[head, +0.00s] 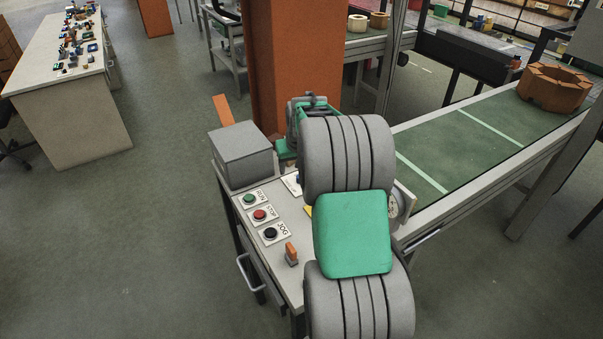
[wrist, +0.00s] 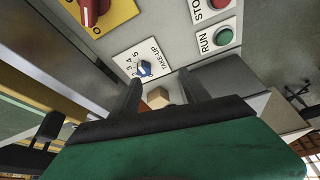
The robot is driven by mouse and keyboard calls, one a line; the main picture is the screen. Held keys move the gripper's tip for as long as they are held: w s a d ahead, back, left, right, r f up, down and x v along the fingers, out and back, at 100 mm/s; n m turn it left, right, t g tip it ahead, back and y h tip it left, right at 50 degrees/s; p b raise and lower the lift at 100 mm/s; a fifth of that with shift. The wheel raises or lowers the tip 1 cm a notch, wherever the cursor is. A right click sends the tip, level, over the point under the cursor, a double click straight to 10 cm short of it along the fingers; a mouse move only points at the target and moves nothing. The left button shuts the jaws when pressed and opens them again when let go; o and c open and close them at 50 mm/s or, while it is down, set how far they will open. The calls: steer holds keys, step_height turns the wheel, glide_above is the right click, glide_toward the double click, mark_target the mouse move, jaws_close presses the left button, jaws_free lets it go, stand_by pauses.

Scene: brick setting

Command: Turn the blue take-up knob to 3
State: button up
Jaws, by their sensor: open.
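The blue take-up knob (wrist: 145,68) sits on a white plate (wrist: 140,58) marked TAKE-UP with a scale of numbers, in the upper middle of the wrist view. Which number it points at is too small to tell. My gripper (wrist: 160,76) is open, and its two dark fingers reach towards the panel with the knob just past the left fingertip. The fingers look apart from the knob. In the head view my arm hides most of the gripper and the knob; only part of the white plate (head: 290,184) shows.
Near the knob are a red switch on a yellow plate (wrist: 118,14), a red STOP button (wrist: 219,3) and a green RUN button (wrist: 223,36). A grey box (head: 241,157) stands at the panel's back left. An orange lever (head: 291,254) is at its front. A conveyor (head: 455,140) lies to the right.

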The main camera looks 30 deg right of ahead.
steer(key=w+d+f, duration=0.1)
steer(key=d+f, duration=0.1)
steer(key=f, duration=0.1)
steer(key=w+d+f+p, duration=0.1)
steer(key=f, duration=0.2)
steer(key=w+d+f, duration=0.2)
steer(key=f, duration=0.2)
steer(key=shift+d, duration=0.35)
steer(key=shift+r, duration=0.1)
jaws_close()
